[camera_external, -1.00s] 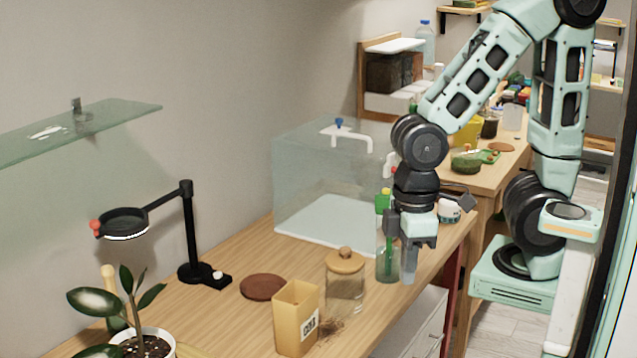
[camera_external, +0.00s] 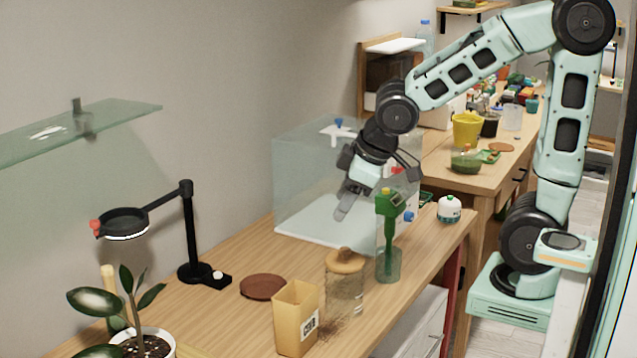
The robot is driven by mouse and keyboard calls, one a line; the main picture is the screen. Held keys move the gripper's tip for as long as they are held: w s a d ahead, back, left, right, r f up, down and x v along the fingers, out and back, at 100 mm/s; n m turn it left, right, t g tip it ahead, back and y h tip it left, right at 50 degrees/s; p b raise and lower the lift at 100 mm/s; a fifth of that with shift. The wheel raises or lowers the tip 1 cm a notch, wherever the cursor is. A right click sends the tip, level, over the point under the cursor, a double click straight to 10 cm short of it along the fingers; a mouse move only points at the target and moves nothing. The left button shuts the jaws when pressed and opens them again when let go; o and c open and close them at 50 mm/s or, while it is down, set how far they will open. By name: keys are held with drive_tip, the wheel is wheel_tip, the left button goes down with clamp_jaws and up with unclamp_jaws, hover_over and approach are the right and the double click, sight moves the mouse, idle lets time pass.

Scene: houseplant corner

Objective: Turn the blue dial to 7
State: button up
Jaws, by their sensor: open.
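A small blue dial (camera_external: 408,216) shows low at the right end of the clear glass box (camera_external: 300,185), just right of the green bottle's neck. Its marks are too small to read. Another small blue knob (camera_external: 339,122) sits on the white tap piece at the top of the box. A red knob (camera_external: 396,170) is above the lower blue dial, partly behind my arm. My gripper (camera_external: 343,212) is open and empty, tilted down to the left. It appears in front of the box, left of the lower blue dial and apart from it.
A cork-lidded jar (camera_external: 345,285), a yellow box (camera_external: 296,318) and a brown disc (camera_external: 262,287) stand nearer. A white jar (camera_external: 449,209) is to the right.

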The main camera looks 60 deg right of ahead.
drive_tip(key=w+d+m+t+h+b, duration=0.1)
drive_tip(key=w+d+t+h+b, duration=0.15)
drive_tip(key=w+d, duration=0.65)
drive_tip(key=s+d+r+t+h+b, duration=0.1)
drive_tip(key=d+r+t+b, duration=0.15)
drive_tip(key=d, duration=0.95)
drive_tip(key=s+d+r+t+h+b, duration=0.1)
drive_tip(key=d+t+b, duration=0.15)
drive_tip(key=d, duration=0.95)
drive_tip(key=s+d+f+n+t+b, duration=0.1)
drive_tip(key=s+d+f+b, duration=0.15)
drive_tip(key=s+d, duration=0.55)
drive_tip(key=s+d+f+n+b, duration=0.15)
drive_tip(key=s+d+b, duration=0.35)
drive_tip(key=s, duration=0.5)
drive_tip(key=p, duration=0.1)
approach(412, 217)
drive_tip(key=shift+m, duration=0.35)
drive_tip(key=x, duration=0.8)
drive_tip(key=shift+w+d+f+p, duration=0.2)
drive_tip(key=shift+p, duration=0.2)
